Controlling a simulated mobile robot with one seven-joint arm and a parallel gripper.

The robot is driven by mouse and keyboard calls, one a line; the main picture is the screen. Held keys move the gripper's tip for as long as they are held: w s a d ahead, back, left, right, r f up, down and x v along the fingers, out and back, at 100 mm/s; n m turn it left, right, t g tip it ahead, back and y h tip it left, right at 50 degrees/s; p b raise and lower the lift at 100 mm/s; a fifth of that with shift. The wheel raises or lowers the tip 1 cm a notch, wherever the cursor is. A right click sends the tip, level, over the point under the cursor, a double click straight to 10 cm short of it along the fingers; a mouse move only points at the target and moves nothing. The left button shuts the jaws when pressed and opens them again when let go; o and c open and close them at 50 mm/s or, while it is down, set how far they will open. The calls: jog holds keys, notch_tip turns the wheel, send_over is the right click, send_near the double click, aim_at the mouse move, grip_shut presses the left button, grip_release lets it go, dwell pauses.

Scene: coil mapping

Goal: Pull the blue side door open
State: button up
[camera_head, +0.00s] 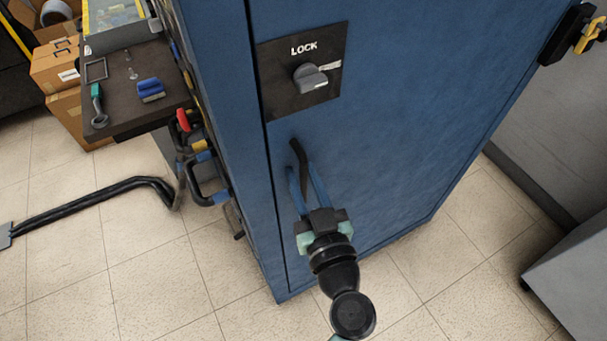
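The blue side door (400,110) fills the middle of the head view and appears closed against its cabinet frame. A black curved handle (299,155) stands on its left part, below a dark plate (270,80) marked LOCK with a grey knob (310,78). My gripper (306,182) reaches up to the handle from below. Its two blue fingers lie on either side of the handle's lower part, which is partly hidden between them. I cannot tell whether the fingers press on the handle.
A dark side table (135,100) with small tools stands at the left, by cardboard boxes (58,68). A thick black cable (95,205) crosses the floor. A grey cabinet (575,270) stands at the right. Tiled floor in front is clear.

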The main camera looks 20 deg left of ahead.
grip_shut()
dwell(1.4)
